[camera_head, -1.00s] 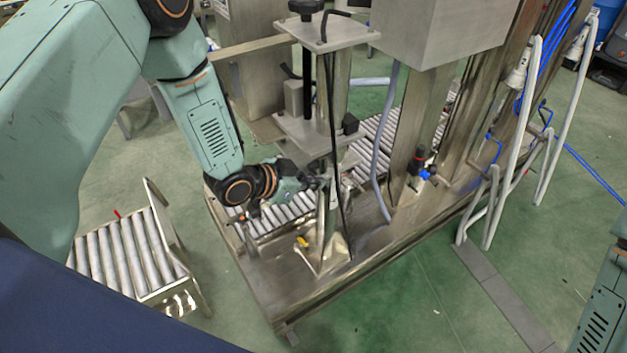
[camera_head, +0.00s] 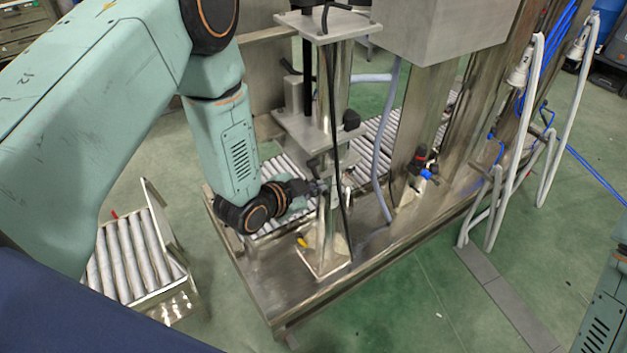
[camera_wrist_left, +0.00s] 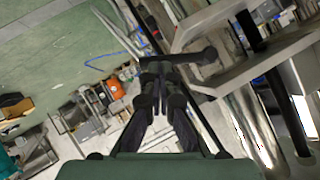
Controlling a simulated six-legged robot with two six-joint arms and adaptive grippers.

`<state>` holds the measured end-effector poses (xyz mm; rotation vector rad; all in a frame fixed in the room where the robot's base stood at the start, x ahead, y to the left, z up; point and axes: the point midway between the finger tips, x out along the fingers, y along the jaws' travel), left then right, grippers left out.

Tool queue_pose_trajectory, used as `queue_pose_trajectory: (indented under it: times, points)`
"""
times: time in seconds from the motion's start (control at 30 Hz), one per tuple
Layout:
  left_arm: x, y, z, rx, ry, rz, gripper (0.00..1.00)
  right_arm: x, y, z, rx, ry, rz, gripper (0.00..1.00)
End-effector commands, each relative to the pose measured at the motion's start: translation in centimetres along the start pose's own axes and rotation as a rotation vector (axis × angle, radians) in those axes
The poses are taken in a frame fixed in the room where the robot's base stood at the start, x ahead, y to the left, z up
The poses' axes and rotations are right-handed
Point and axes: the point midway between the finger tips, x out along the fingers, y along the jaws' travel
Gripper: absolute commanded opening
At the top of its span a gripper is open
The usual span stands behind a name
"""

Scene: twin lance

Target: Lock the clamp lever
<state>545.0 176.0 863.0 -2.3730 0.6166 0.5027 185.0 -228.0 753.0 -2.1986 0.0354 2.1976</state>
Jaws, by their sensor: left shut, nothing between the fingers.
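A dark clamp lever (camera_wrist_left: 190,57) shows in the wrist view beside a metal plate. It lies across the view just past the fingertips of my left gripper (camera_wrist_left: 160,78); I cannot tell whether they touch it. In the head view the lever (camera_head: 315,163) seems to be the small dark bar at the steel post, below the lower plate. My left gripper (camera_head: 314,188) is beside the post, its fingers shut and empty. The fingertips are small and partly hard to make out there. My right gripper is out of view.
The steel post (camera_head: 337,225) stands on a metal base with a roller conveyor (camera_head: 275,215) behind it. A thin black cable hangs close to the post. A grey hose (camera_head: 383,150) and a large steel box (camera_head: 440,35) are to the right. A separate roller section (camera_head: 130,255) lies left.

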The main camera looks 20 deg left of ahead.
Motion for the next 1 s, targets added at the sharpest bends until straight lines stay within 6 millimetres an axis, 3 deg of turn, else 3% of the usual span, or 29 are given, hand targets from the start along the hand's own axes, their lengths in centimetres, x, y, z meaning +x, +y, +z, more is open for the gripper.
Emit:
queue_pose_trajectory:
  times: [0.6,1.0]
  points:
    - [2.5,1.1,3.6,0.484,0.001,-0.325,0.00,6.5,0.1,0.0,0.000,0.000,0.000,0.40]
    - [3.4,0.3,4.9,0.710,0.001,-0.478,0.00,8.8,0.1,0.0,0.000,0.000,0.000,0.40]
